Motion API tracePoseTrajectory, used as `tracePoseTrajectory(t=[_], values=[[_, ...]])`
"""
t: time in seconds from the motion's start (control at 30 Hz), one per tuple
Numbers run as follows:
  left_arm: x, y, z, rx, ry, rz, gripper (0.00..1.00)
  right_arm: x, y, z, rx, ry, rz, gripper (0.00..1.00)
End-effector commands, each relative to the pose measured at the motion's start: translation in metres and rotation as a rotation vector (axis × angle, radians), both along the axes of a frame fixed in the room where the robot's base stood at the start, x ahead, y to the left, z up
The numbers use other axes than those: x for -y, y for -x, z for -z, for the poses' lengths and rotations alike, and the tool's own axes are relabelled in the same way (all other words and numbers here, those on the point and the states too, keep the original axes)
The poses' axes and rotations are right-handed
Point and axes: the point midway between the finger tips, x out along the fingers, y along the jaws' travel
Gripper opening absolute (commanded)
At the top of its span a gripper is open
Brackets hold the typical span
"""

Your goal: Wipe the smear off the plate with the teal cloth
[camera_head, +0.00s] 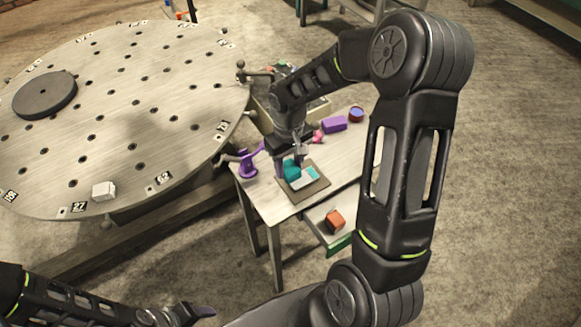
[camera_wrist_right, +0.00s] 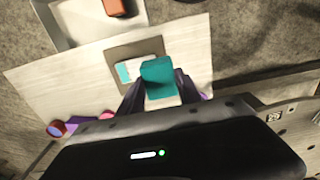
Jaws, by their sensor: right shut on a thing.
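My right gripper (camera_head: 294,158) is shut on the teal cloth (camera_head: 291,170), a block-like pad that also shows between the fingers in the right wrist view (camera_wrist_right: 158,77). The cloth is over a brown square (camera_head: 314,187) on the small table. A small pale and teal piece (camera_head: 311,173) shows beside the cloth on this square, and also in the wrist view (camera_wrist_right: 124,71). I cannot tell the plate from the smear here, nor whether the cloth touches the surface. My left gripper (camera_head: 194,312) is at the bottom edge; its jaws are unclear.
The small pale table (camera_head: 273,200) also holds a purple stand (camera_head: 248,163), a purple block (camera_head: 334,124), a pink item (camera_head: 317,136) and a round blue-topped item (camera_head: 356,114). An orange block (camera_head: 335,221) sits on a lower tray. A large round perforated table (camera_head: 110,110) stands at left.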

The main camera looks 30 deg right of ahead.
Motion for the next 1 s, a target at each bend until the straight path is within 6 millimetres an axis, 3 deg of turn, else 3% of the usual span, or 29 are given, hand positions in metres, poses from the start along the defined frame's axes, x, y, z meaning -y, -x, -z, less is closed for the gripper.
tracePoseTrajectory(t=[0.1,0.3,1.0], values=[[0.0,0.001,-0.01,-0.003,-0.002,0.0,0.58,0.0,-0.002,-0.014,0.0,0.0,0.001,0.0],[-0.001,0.002,-0.014,-0.006,-0.004,-0.001,0.58,-0.001,-0.004,-0.024,0.001,0.0,0.001,0.0],[-0.001,0.002,-0.007,-0.005,-0.003,-0.001,0.58,0.002,-0.003,-0.017,0.0,0.0,0.006,0.0]])
